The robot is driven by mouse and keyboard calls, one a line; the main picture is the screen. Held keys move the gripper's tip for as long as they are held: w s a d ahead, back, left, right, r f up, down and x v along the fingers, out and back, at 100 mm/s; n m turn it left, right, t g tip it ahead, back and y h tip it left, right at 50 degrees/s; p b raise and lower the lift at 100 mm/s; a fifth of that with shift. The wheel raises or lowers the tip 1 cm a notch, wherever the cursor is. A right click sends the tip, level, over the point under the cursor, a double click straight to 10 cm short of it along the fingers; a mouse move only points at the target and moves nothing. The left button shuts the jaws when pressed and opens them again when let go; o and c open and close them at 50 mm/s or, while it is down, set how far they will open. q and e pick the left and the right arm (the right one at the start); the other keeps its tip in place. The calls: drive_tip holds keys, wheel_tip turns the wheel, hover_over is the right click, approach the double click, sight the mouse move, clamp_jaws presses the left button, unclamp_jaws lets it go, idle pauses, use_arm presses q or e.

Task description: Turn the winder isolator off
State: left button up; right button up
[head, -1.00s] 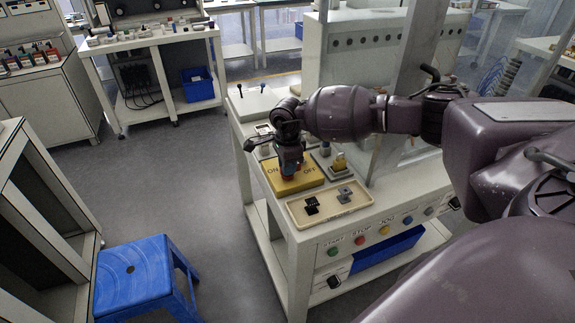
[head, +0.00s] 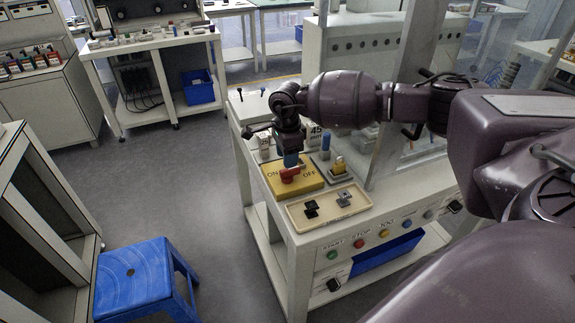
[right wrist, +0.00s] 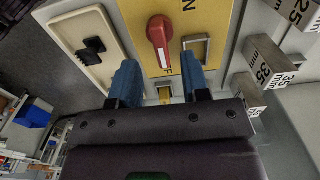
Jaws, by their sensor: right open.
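The isolator is a yellow plate (head: 311,183) on the bench top, marked ON at its left and OFF at its right, with a red handle (head: 290,174). The handle's narrow end points rightward, toward the OFF side. In the right wrist view the red handle (right wrist: 161,40) lies just beyond the fingertips, on the yellow plate (right wrist: 207,14). My right gripper (head: 291,160) is above the handle, pointing down. In the right wrist view its two blue fingers (right wrist: 158,72) are apart with nothing held. My left gripper is not in view.
A beige tray (head: 327,215) with a black and a grey connector lies in front of the plate. A yellow padlock (head: 338,166) stands to its right. Numbered blocks (right wrist: 262,65) stand behind it. A blue stool (head: 135,279) is on the floor at left.

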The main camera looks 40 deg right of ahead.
wheel_tip(320, 180, up, 6)
drive_tip(key=shift+f, duration=0.1)
idle(0.6)
